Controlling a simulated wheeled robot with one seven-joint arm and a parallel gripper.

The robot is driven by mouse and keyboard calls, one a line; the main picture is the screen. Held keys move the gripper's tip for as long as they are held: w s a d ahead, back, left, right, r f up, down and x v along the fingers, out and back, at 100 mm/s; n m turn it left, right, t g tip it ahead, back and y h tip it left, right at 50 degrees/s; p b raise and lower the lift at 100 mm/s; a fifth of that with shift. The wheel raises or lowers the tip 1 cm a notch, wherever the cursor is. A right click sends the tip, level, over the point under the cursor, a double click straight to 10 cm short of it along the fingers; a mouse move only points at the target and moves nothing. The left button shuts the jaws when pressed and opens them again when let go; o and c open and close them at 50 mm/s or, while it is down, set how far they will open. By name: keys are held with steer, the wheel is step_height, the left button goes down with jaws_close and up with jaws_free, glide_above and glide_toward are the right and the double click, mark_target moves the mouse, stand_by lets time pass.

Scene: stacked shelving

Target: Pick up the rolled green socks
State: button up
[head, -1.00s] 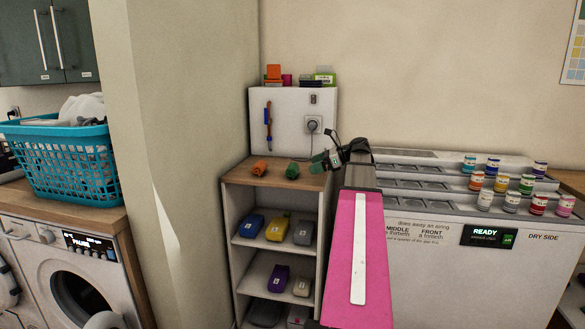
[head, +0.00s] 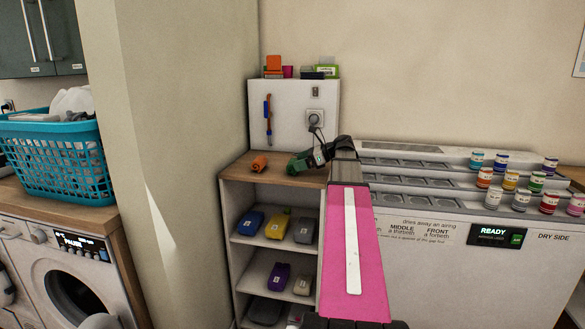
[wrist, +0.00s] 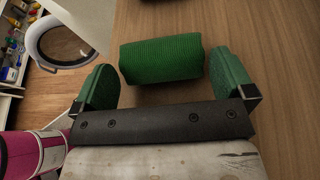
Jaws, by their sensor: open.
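The rolled green socks (wrist: 162,62) lie on the wooden shelf top as a ribbed roll, seen in the wrist view. My gripper (wrist: 163,76) is open, with one green-padded finger to the left of the roll and one to the right. The roll lies between and slightly beyond the finger pads, and gaps show on both sides. In the head view, my gripper (head: 303,162) is low over the shelf top. There its green pads and the green socks run together, so I cannot tell them apart.
A rolled orange item (head: 259,163) lies to the left on the same wooden top (head: 240,172). A white panel (head: 290,115) with a plugged socket stands behind. A white sloped unit with several small jars (head: 510,180) is on the right. A pillar (head: 185,160) stands left.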

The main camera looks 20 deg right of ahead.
mark_target(291, 163)
steer(key=x, duration=0.4)
steer(key=shift+w+a, duration=0.1)
steer(key=shift+a, duration=0.05)
steer(key=c, duration=0.6)
steer(key=shift+r, duration=0.15)
